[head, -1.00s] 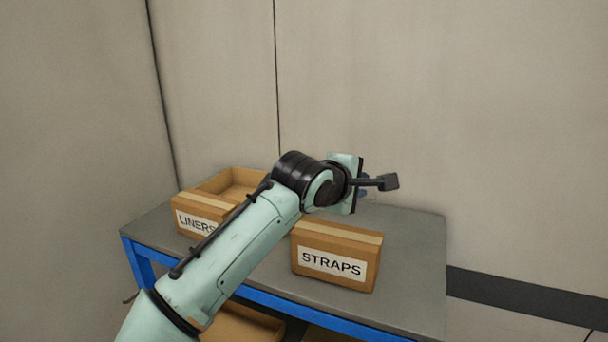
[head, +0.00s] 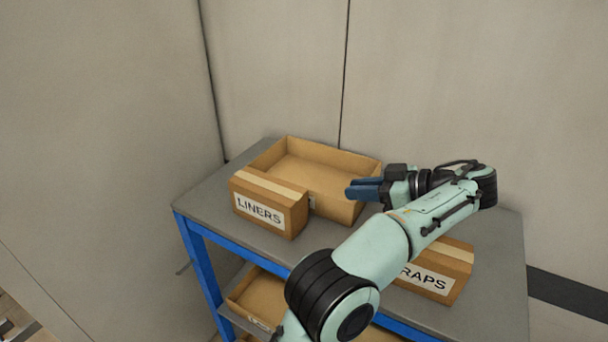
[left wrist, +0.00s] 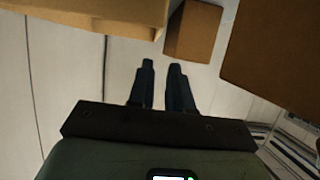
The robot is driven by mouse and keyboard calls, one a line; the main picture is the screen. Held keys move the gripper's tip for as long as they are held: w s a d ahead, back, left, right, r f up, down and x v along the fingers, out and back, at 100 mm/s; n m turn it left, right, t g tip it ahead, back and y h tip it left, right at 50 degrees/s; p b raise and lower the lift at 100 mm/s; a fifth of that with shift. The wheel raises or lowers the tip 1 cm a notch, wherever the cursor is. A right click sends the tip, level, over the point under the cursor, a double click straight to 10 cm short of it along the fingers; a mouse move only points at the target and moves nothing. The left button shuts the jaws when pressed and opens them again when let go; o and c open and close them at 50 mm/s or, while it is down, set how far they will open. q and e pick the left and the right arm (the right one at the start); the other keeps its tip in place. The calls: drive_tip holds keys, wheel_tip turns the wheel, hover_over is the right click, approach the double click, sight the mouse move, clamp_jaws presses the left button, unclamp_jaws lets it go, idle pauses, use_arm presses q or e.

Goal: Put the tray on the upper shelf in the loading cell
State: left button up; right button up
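An open, empty-looking cardboard tray (head: 330,158) sits on the grey top (head: 225,198) of a blue-framed rack, behind the LINERS box. Another open cardboard tray (head: 262,290) stands on the level below, partly hidden by my left arm. My left gripper (head: 352,189) reaches in from the right end of the upper tray, with its blue fingers over or beside that tray's right side; I cannot tell if they touch it. In the left wrist view the two fingers (left wrist: 162,66) are apart with nothing between them. My right gripper is not in view.
A closed LINERS box (head: 268,205) stands in front of the upper tray. A closed STRAPS box (head: 440,272) stands to the right, partly behind my left arm. Bare top shows at the right end. Pale walls stand close behind and to the left.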

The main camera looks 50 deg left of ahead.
use_arm(q)
drive_tip(key=b+x, duration=0.1)
drive_tip(key=x, duration=0.6)
drive_tip(key=shift+s+a+f, duration=0.15)
drive_tip(key=shift+a+f, duration=0.05)
drive_tip(key=shift+a, duration=0.05)
drive_tip(key=shift+a+f, duration=0.1)
drive_tip(key=shift+a, duration=0.3)
drive_tip(key=x, duration=0.5)
drive_tip(key=shift+w, duration=0.25)
clamp_jaws()
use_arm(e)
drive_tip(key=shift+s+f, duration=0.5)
